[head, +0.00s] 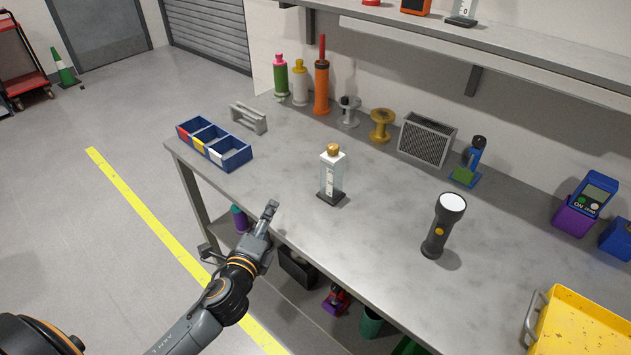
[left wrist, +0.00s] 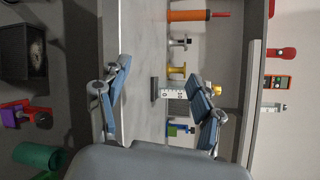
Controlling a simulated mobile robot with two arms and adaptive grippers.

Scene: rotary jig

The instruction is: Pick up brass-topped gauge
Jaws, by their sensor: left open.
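The brass-topped gauge (head: 331,178) stands upright on the grey workbench, a white block with a scale, a dark base and a brass knob on top. My left gripper (head: 270,209) is at the bench's front edge, to the left of the gauge and apart from it. In the left wrist view the gauge (left wrist: 172,94) lies sideways in the picture, beyond the fingers; the right finger partly covers its upper body. The left gripper's fingers (left wrist: 160,75) are spread with nothing between them. My right gripper is not in view.
A flashlight (head: 438,240) stands on the bench right of the gauge. A blue compartment bin (head: 236,160) sits at the left end. Bottles, spools (head: 381,125) and a mesh-fronted box (head: 425,141) line the back. A yellow tray (head: 585,325) is at right. The bench around the gauge is clear.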

